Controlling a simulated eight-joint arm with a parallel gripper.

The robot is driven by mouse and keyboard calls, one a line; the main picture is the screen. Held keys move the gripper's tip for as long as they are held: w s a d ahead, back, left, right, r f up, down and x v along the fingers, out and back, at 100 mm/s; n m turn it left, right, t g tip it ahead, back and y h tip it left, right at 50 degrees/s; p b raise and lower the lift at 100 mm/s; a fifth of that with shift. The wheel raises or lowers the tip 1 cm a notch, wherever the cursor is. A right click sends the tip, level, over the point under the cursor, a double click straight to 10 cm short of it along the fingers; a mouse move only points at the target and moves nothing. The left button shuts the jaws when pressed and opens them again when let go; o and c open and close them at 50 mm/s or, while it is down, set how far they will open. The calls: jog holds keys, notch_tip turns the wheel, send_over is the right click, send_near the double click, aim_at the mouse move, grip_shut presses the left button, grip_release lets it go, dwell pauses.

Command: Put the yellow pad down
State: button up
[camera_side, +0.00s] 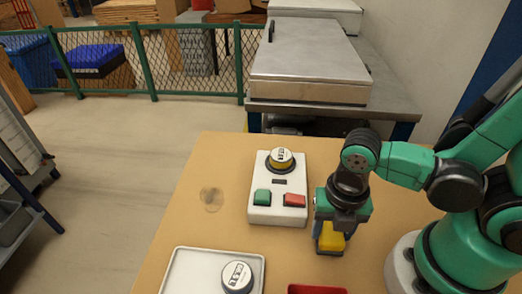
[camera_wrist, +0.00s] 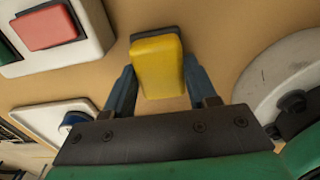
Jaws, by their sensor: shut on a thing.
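The yellow pad (camera_side: 331,240) is a small block at the tip of my gripper (camera_side: 330,228), right of the meter box. In the wrist view the yellow pad (camera_wrist: 157,62) sits between the two fingers of my gripper (camera_wrist: 160,88), with a dark grey layer showing at its far edge. My gripper is shut on the pad and points down at the tan table (camera_side: 210,160). The pad is low over the table; I cannot tell whether its underside touches it.
A red tray (camera_side: 316,289) shows at the bottom edge.

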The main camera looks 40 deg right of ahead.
jog(key=shift+f, duration=0.1)
jog(key=o, duration=1.2)
jog(key=shift+r, duration=0.2)
jog(key=shift+r, duration=5.7)
jog(key=shift+w+d+r+m+t, duration=0.1)
jog(key=shift+w+d+m+t, duration=1.35)
jog(key=shift+m, duration=3.05)
jog(key=shift+w+d+r+m+t, duration=0.1)
jog(key=shift+w+d+m+t, duration=1.3)
jog(key=shift+m, duration=3.1)
jog(key=shift+w+d+m+t, duration=0.35)
jog(key=shift+w+m+t, duration=0.4)
jog(key=shift+w+m, duration=2.6)
jog(key=shift+s+m, duration=1.15)
